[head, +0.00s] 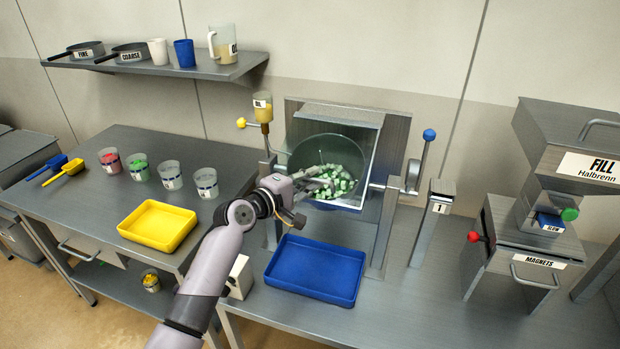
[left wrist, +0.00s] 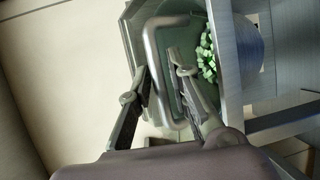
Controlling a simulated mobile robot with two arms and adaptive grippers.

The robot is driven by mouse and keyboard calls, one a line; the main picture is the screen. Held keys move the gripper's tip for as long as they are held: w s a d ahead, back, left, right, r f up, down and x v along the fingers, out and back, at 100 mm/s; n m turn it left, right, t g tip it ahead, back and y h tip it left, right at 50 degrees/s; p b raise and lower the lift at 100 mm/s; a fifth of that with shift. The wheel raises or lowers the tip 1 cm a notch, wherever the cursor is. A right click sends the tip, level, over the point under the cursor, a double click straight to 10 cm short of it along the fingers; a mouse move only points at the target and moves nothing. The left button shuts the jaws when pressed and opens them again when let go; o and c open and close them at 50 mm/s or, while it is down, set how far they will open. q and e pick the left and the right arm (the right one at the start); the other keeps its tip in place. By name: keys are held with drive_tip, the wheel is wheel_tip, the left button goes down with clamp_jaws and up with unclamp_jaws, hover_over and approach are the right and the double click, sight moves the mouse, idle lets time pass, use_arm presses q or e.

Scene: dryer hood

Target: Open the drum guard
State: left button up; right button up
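The drum guard (head: 318,150) is a clear, greenish plate in front of the drum opening; it also shows in the left wrist view (left wrist: 136,38). Green and white pieces (head: 338,182) show in the drum behind it. A grey metal bar handle (left wrist: 154,62) stands on the guard. My left gripper (head: 325,178) is at the guard's front. In the left wrist view its two fingers (left wrist: 158,75) are apart, with the handle's long bar between them. A gap shows beside the bar; firm contact is not visible. My right gripper is not in view.
A blue tray (head: 315,270) lies below the drum. A crank with a blue knob (head: 429,135) stands at the drum's right, and an oil cup (head: 262,107) at its left. A yellow tray (head: 158,224) is on the left table. The FILL machine (head: 575,150) stands right.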

use_arm(q)
drive_tip(key=shift+c, duration=0.4)
clamp_jaws()
